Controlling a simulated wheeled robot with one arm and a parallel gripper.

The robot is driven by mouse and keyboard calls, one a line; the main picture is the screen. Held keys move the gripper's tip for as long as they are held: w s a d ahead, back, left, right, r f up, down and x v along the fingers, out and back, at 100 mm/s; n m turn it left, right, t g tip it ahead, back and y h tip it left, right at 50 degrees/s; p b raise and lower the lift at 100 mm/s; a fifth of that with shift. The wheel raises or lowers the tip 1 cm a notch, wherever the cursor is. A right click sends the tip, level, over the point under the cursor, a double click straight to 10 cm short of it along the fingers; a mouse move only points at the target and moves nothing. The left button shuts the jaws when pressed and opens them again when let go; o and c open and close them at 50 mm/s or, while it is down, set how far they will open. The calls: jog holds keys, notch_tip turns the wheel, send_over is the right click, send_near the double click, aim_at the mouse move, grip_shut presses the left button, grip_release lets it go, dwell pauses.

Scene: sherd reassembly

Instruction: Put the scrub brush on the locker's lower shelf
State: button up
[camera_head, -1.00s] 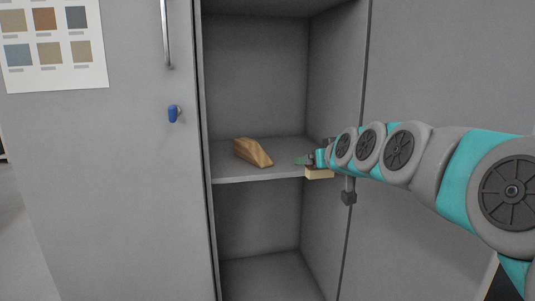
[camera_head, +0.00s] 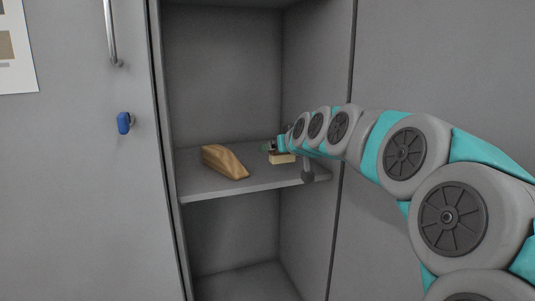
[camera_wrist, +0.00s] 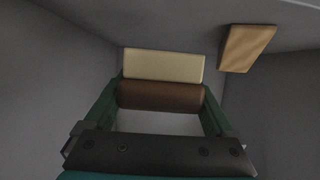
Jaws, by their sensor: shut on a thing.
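The scrub brush shows in the wrist view as a brown block with a cream bristle side (camera_wrist: 163,66). My gripper (camera_wrist: 161,95) is shut on it, with one green finger at each end of the brown block. In the head view the cream bristles (camera_head: 284,158) face down, just over the shelf (camera_head: 215,188) of the open locker, on its right part. I cannot tell whether they touch the shelf. My gripper is small and partly hidden by my arm there.
A tan wooden wedge-shaped block (camera_head: 224,162) lies on the same shelf, left of the brush; it also shows in the wrist view (camera_wrist: 247,48). The locker's right inner wall (camera_head: 312,75) is close to my arm. The compartment below looks empty.

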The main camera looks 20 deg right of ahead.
jog(key=w, duration=0.6)
jog(key=w+f, duration=0.1)
jog(key=w, duration=0.2)
jog(key=shift+d, duration=0.4)
jog(key=shift+s+f+b, duration=0.1)
jog(key=shift+f+b, duration=0.35)
jog(key=shift+f, duration=1.2)
jog(key=shift+f, duration=0.2)
jog(key=o, duration=1.1)
jog(key=shift+r, duration=0.2)
jog(key=v, duration=1.2)
jog(key=shift+p, duration=0.35)
